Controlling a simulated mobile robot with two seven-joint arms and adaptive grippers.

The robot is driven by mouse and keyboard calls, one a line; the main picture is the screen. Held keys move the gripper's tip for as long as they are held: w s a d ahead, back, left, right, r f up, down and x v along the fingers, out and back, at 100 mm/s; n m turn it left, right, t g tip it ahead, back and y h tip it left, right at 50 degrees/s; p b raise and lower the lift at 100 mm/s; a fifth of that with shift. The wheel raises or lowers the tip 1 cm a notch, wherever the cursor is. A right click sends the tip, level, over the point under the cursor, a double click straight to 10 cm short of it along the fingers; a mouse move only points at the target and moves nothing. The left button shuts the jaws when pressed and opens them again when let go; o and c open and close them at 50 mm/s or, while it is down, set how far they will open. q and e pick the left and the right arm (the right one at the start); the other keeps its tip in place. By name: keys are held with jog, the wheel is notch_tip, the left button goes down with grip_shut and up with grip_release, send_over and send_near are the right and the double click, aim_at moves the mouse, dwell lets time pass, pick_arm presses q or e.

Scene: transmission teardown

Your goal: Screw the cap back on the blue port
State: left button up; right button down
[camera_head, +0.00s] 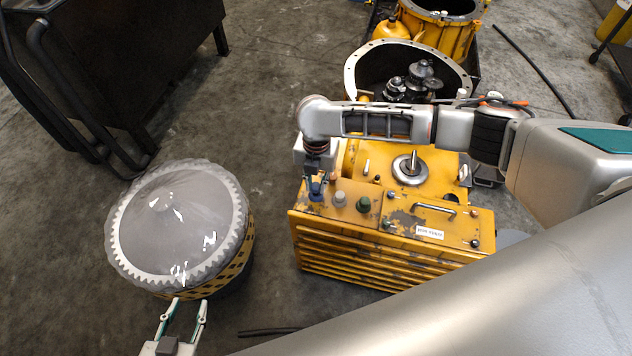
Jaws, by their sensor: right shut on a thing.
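The yellow transmission housing (400,255) stands on the floor, with a row of small ports along its top front edge. The blue port (316,194) is at the left end of the row. My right gripper (316,182) points down right over it and is shut on the cap. The cap is mostly hidden by the fingers, and I cannot tell whether it sits on the port or just above it. My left gripper (183,310) is open and empty at the bottom, in front of the drum, away from the housing.
A grey-white port (340,199) and a green port (363,204) stand just right of the blue one. A drum with a clear-wrapped toothed gear (175,225) stands left. A metal handle (434,209) is on the housing's top. A dark cart (110,60) stands back left.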

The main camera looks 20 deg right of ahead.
pick_arm(q)
jog(key=shift+w+r, duration=0.1)
jog(key=shift+r, duration=0.1)
dwell(0.4)
jog(key=shift+w+r, duration=0.1)
jog(key=shift+r, duration=0.15)
pick_arm(e)
jog(key=shift+f, duration=0.15)
pick_arm(q)
jog(key=shift+s+f, duration=0.2)
jog(key=shift+f, duration=0.25)
pick_arm(e)
jog(key=shift+f, duration=0.65)
